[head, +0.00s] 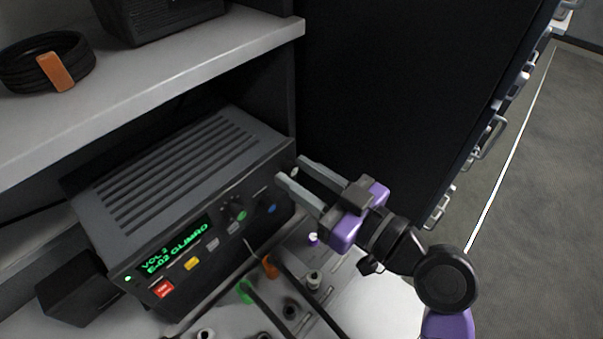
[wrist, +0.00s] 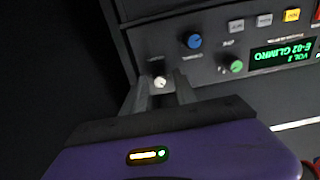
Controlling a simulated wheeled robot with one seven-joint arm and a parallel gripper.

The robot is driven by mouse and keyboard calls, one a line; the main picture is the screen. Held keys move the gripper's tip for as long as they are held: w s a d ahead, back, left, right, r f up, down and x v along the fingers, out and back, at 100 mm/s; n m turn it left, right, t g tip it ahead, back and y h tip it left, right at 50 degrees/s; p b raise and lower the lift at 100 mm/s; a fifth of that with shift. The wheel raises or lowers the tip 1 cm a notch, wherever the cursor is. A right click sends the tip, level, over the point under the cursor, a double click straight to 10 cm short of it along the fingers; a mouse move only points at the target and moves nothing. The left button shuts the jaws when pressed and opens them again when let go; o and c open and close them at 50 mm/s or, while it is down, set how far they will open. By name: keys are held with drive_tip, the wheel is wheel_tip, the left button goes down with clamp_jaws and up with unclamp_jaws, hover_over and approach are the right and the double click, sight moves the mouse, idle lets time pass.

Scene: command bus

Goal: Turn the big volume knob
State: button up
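The radio (head: 180,180) sits on the lower shelf, its front panel facing me, its green display (head: 175,248) reading VOL 2. My gripper (head: 287,168) is at the right end of this panel, its two fingers apart. In the wrist view, a small pale-faced knob (wrist: 160,82) shows between the fingertips (wrist: 162,92). No contact with it is visible. A blue knob (wrist: 194,41) and a green knob (wrist: 236,66) are beside it on the panel. The label by the pale knob is too blurred to read, so I cannot tell for sure which is the volume knob.
An upper shelf (head: 150,85) holds a coiled black cable (head: 45,62) and a dark box (head: 155,15). Below the radio are plugs and cables, including an orange plug (head: 270,266). A dark cabinet wall (head: 400,90) stands close at the right of my gripper.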

clamp_jaws()
drive_tip(key=shift+m, duration=0.3)
drive_tip(key=m+p, duration=0.2)
drive_tip(key=m, duration=0.3)
drive_tip(key=shift+m+p, duration=0.85)
drive_tip(key=shift+m, duration=1.15)
drive_tip(key=shift+f, duration=0.1)
drive_tip(key=shift+o, duration=1.5)
unclamp_jaws()
